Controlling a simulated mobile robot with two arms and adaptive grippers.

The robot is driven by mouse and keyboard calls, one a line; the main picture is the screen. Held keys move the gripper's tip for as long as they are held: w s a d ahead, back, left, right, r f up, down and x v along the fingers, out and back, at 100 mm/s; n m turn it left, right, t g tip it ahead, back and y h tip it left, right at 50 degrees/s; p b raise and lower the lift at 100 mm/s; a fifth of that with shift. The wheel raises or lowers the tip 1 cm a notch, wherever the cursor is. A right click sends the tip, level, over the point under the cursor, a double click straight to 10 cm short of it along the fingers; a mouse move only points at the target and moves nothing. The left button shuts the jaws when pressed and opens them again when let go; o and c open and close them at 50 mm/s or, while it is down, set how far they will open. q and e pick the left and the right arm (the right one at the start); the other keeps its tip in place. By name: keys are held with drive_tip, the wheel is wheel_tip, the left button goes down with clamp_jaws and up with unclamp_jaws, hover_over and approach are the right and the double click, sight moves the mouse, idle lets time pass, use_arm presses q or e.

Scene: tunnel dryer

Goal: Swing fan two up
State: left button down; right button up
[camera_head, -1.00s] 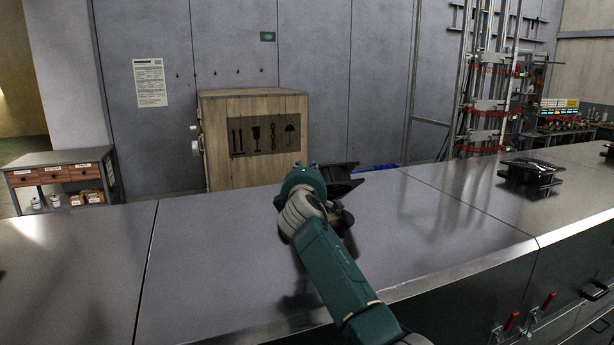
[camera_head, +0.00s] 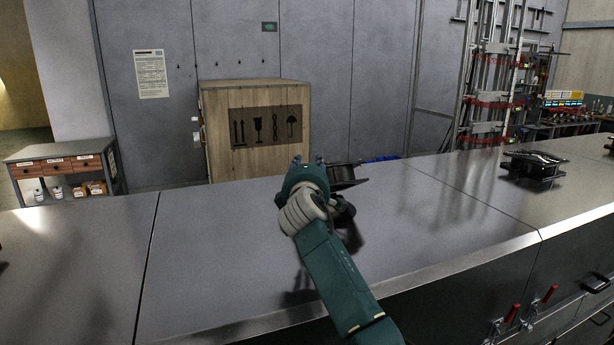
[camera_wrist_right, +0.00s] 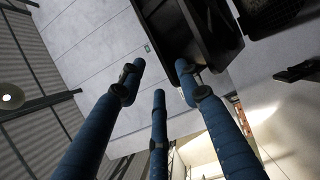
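A black fan (camera_head: 347,175) stands on the metal top of the dryer, partly hidden behind my right wrist in the head view. A dark fan housing (camera_wrist_right: 200,35) fills the upper right of the right wrist view. My right gripper (camera_head: 308,162) is beside the fan, just left of it in the head view. Its blue fingers (camera_wrist_right: 160,72) are spread, with nothing between them. The right fingertip is close to the housing's edge; I cannot tell whether it touches. No number on the fan is readable. My left gripper is not in view.
Another black fan (camera_head: 533,165) lies on the top further right. A wooden crate (camera_head: 255,165) stands behind the dryer, and a small drawer table (camera_head: 62,167) at the left. Red-handled latches (camera_head: 551,293) line the front.

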drive_tip(key=s+a, duration=0.1)
drive_tip(key=s, duration=0.8)
drive_tip(key=shift+s+r, duration=0.35)
drive_tip(key=shift+r, duration=0.05)
